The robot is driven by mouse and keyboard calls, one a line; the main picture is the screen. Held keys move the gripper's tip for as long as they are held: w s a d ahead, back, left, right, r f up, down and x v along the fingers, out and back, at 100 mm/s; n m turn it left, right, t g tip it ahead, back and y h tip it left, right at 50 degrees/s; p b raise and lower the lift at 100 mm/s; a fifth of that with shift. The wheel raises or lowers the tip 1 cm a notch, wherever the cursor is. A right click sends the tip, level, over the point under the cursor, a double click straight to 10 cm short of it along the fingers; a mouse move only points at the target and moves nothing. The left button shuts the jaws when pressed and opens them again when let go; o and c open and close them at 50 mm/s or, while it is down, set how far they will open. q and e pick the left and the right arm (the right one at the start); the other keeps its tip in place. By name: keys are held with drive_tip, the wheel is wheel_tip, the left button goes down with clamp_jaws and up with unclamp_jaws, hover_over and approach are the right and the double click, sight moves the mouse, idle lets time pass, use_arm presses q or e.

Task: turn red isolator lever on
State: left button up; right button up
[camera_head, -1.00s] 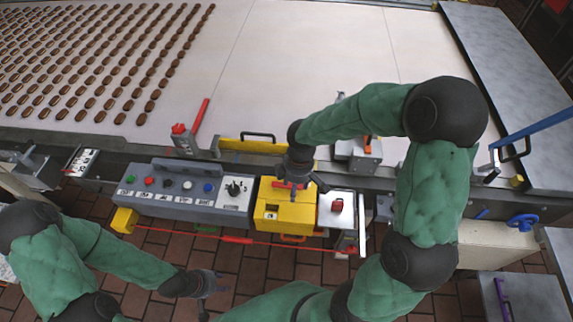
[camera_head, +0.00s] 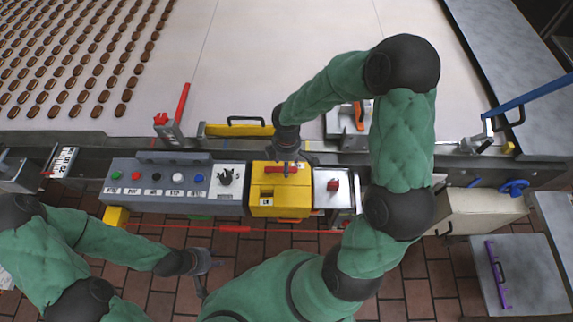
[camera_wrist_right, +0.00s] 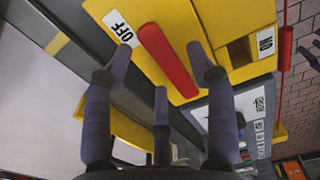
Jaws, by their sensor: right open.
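The red isolator lever (camera_head: 283,169) sits on top of a yellow box (camera_head: 262,209). In the right wrist view the lever (camera_wrist_right: 167,60) lies beside the OFF label (camera_wrist_right: 120,26); a second white label (camera_wrist_right: 265,42) is on the box to the right. My right gripper (camera_head: 287,160) is over the lever. In the right wrist view its fingers (camera_wrist_right: 160,62) are spread, with the lever between the two upper fingertips; contact cannot be told. My left gripper (camera_head: 205,275) is open and empty, low over the floor and left of the yellow box.
A grey button panel (camera_head: 150,203) and a black rotary switch (camera_head: 227,176) are left of the box. A red switch (camera_head: 333,185) is on its right. A red upright handle (camera_head: 183,102) and a yellow bar (camera_head: 240,130) stand behind. The conveyor (camera_head: 260,60) lies beyond.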

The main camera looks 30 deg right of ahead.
drive_tip(key=shift+f, duration=0.5)
clamp_jaws()
